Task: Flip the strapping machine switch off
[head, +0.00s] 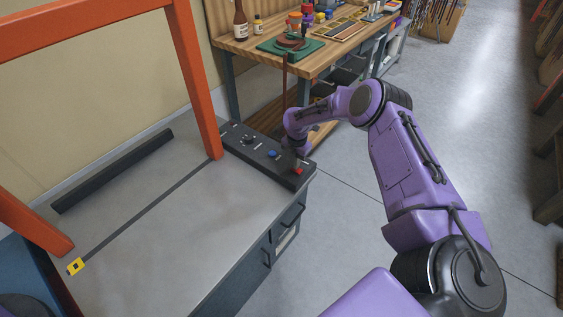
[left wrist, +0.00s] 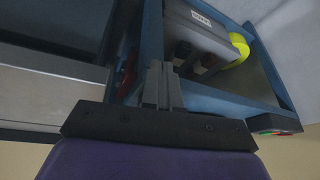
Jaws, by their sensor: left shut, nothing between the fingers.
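The strapping machine (head: 185,235) has a grey top and an orange arch (head: 195,80). Its black control panel (head: 240,150) runs along the far right edge, with knobs, a blue button (head: 273,154) and a red switch (head: 298,171) at the near right end. My right gripper (head: 294,160) points down at that end, close beside the red switch. Whether it touches the switch, and whether its jaws are open, I cannot tell. The switch's on or off position is too small to read. My left gripper (left wrist: 163,82) is shut and empty in the left wrist view.
A wooden workbench (head: 240,45) with bottles, a green mat (head: 284,49) and trays stands behind the machine. A black bar (head: 112,172) and a strap with a yellow piece (head: 75,266) lie on the machine top. The floor (head: 460,130) to the right is open.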

